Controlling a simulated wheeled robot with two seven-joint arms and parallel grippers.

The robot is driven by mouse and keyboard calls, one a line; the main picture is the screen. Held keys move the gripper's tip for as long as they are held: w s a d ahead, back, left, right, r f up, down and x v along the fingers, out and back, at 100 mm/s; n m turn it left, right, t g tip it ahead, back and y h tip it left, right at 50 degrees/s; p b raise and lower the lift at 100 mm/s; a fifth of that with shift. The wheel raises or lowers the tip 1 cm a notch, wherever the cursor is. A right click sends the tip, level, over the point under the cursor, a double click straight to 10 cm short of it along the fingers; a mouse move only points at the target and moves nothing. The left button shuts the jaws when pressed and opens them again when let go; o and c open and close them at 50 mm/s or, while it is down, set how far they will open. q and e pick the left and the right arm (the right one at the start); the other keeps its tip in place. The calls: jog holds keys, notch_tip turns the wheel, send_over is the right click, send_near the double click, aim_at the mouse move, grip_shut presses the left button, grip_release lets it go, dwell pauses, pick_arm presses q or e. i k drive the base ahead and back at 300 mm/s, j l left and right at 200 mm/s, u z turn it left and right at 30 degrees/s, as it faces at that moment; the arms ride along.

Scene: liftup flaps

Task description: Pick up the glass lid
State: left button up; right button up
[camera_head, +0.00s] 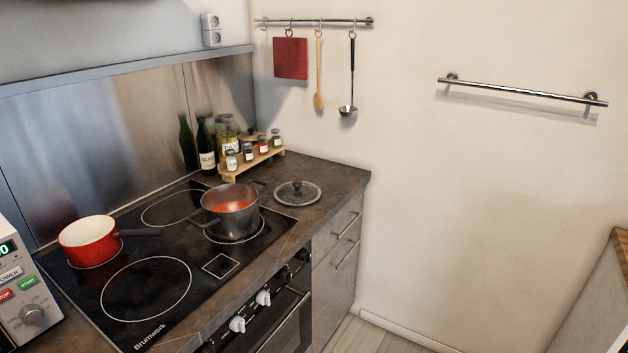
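The glass lid (297,192) lies flat on the dark countertop, to the right of the cooktop. It is round with a metal rim and a dark knob on top. It is apart from the grey pot (231,212), which stands uncovered on the cooktop with red contents inside. Neither of my grippers shows in the head view.
A red saucepan (88,240) stands on the cooktop (147,288), its dark handle pointing right. A wooden rack (252,164) with jars and bottles stands behind the lid. Utensils hang from a rail (314,21). A microwave (27,290) is at left. Floor at right is clear.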

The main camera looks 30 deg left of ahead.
aim_at(297, 194)
jog(key=i, duration=1.1)
jog(key=u, duration=0.5)
